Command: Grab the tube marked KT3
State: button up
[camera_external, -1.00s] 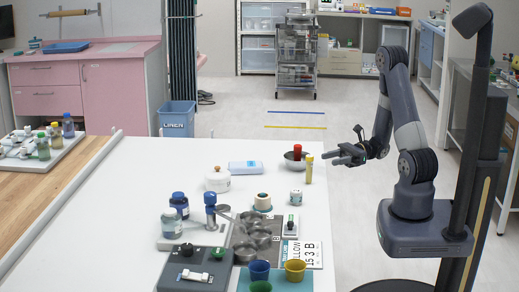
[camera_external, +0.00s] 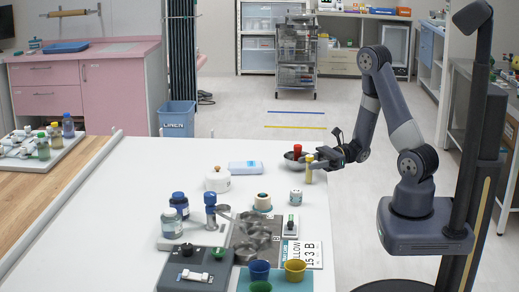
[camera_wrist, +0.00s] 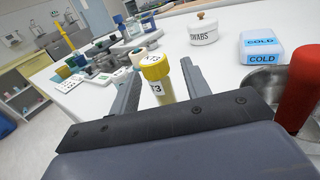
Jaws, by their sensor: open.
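The yellow-capped tube (camera_wrist: 156,78) stands upright in the wrist view, between the two open fingers of my gripper (camera_wrist: 158,92). Its white label shows a "3"; the rest of the label is turned away or hidden. In the external view the tube (camera_external: 309,172) stands near the table's right edge, with my gripper (camera_external: 314,162) around its upper part. I cannot tell whether either finger touches it.
A metal bowl (camera_wrist: 265,82) with a red-topped item (camera_wrist: 303,88) is close on the right in the wrist view. The table (camera_external: 120,215) is clear at left.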

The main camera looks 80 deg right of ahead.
jog(key=shift+w+a, duration=0.2)
jog(key=shift+w, duration=0.1)
jog(key=shift+c, duration=0.4)
jog(key=c, duration=0.9)
